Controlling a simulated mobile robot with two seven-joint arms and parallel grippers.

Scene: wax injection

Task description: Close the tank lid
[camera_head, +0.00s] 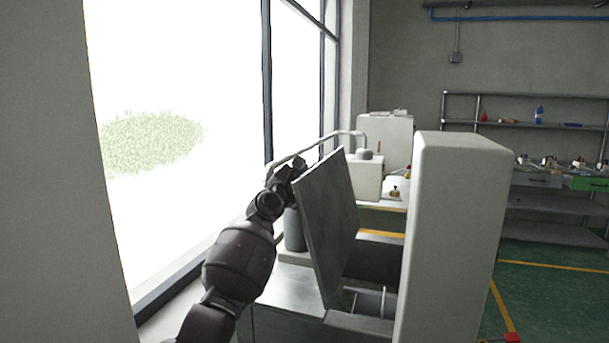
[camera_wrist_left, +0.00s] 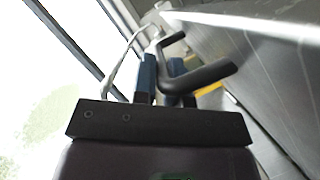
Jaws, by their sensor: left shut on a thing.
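The tank lid (camera_head: 328,215) is a grey metal panel standing open, steeply tilted, above the metal tank (camera_head: 285,297). In the left wrist view the lid's flat face (camera_wrist_left: 265,75) fills the right side. A dark bent bar handle (camera_wrist_left: 205,78) sticks out from it. My left gripper (camera_head: 299,166) is at the lid's upper left edge. In the left wrist view its blue-padded fingers (camera_wrist_left: 162,77) are shut on the handle. The head view does not show the handle clearly. My right gripper is not in view.
A tall white cabinet (camera_head: 455,235) stands close on the right of the tank. A window and wall run along the left. White machines (camera_head: 384,140) stand behind, with a pale bent pipe (camera_head: 335,134). Shelves (camera_head: 530,125) line the back right, above open green floor.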

